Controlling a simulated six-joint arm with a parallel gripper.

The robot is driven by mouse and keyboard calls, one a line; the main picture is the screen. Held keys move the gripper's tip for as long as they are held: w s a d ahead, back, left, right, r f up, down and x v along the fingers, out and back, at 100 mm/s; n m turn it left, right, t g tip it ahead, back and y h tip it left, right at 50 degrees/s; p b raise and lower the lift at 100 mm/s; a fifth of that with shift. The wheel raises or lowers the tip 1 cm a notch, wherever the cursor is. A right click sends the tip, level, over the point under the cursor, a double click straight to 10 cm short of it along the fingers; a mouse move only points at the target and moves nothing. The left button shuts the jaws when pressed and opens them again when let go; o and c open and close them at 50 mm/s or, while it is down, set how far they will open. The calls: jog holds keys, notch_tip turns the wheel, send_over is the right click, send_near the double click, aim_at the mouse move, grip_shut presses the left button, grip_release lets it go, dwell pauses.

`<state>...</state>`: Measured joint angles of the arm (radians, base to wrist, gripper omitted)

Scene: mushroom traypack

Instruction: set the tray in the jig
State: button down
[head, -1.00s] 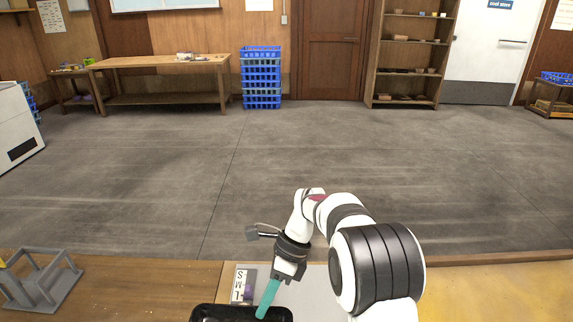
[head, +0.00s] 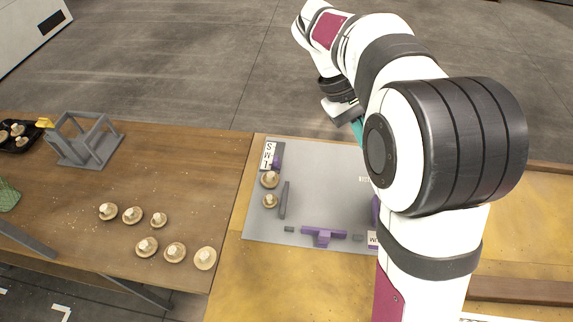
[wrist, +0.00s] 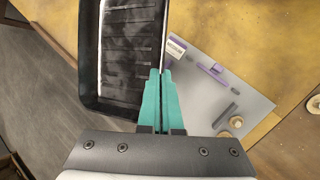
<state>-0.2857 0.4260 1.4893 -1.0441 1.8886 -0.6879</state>
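A black tray (wrist: 125,50) shows in the wrist view, held up off the surface by its edge. My gripper (wrist: 160,73) has teal fingers closed on the tray's right wall. In the head view a bit of teal finger (head: 357,130) shows beside my arm, and the tray is hidden there. The jig seems to be the grey board (head: 340,165) with purple and grey blocks. A purple T-shaped block (head: 323,234) lies near its front edge. The board (wrist: 215,65) also shows in the wrist view, below and right of the tray. My arm covers its right part.
Two mushrooms (head: 270,180) sit on the board's left side by a grey bar (head: 285,200). Several mushrooms (head: 132,215) lie on the wooden table to the left. A grey frame (head: 85,140) and a dark tray of mushrooms (head: 18,135) stand further left.

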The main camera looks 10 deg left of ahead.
jog(key=w+a+f+n+t+y, duration=0.1)
jog(key=w+a+f+n+t, duration=0.45)
jog(key=a+f+n, duration=0.45)
jog(key=s+a+f+n+t+y, duration=0.1)
jog(key=s+a+f+n, duration=0.1)
jog(key=a, duration=0.6)
jog(key=s+a+f+n+y, duration=0.2)
jog(key=a+f+n, duration=0.3)
jog(key=a, duration=0.4)
jog(key=s+a+f+n+t+y, duration=0.1)
jog(key=a+f+n, duration=0.3)
jog(key=a, duration=0.5)
jog(key=shift+s+t, duration=0.35)
jog(key=shift+s, duration=0.55)
notch_tip(320, 180, down, 4)
jog(key=shift+a+f, duration=0.1)
jog(key=c, duration=1.6)
grip_release()
jog(key=shift+f, duration=0.1)
jog(key=c, duration=1.1)
grip_release()
